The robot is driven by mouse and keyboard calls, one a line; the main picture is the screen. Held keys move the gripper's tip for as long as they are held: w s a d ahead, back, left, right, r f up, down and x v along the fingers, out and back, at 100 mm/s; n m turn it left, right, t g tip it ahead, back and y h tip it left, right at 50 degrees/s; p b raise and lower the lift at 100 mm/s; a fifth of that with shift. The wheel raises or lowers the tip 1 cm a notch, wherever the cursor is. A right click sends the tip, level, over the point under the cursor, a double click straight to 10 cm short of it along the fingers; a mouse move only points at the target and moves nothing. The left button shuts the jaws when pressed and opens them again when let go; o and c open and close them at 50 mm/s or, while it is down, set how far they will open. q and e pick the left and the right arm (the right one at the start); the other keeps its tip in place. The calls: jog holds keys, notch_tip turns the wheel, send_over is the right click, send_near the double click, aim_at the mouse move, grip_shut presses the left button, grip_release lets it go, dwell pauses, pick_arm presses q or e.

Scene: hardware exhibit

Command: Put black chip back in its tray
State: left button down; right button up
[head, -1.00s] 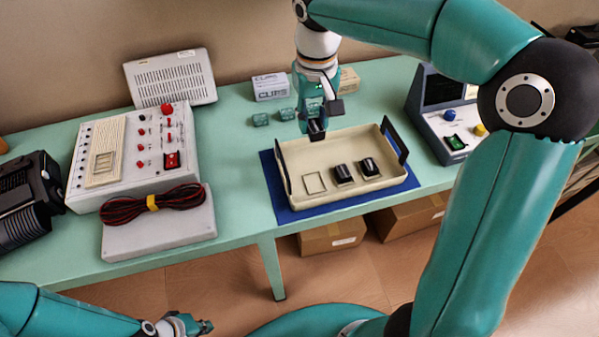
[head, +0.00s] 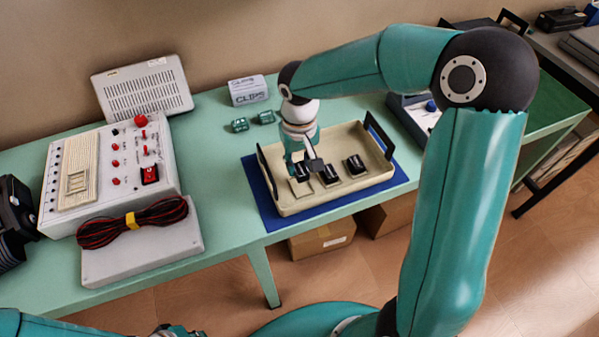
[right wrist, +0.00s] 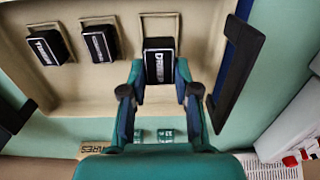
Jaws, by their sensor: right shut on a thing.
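My right gripper (head: 303,168) is shut on a black chip (head: 301,173) with white lettering, low inside the cream tray (head: 345,194). In the right wrist view, the fingers (right wrist: 160,88) flank the held chip (right wrist: 158,66). The chip overlaps the near part of an empty square slot outline (right wrist: 159,27); I cannot tell whether it touches the tray floor. Two similar black chips, one in the middle (head: 329,175) and one at the right (head: 355,165), sit in the other slots. My left gripper (head: 178,331) barely shows at the bottom edge.
The tray has dark upright handles (head: 379,135) and lies on a blue mat (head: 262,203). A control box (head: 112,165) and a cable bundle (head: 133,221) stand left. A CLIPS box (head: 248,90) and two green blocks (head: 240,125) lie behind.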

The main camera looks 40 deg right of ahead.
aim_at(299, 174)
jog(key=shift+f, duration=2.15)
jog(key=o, duration=1)
jog(key=shift+o, duration=0.2)
notch_tip(299, 174, up, 12)
jog(key=shift+r, duration=0.1)
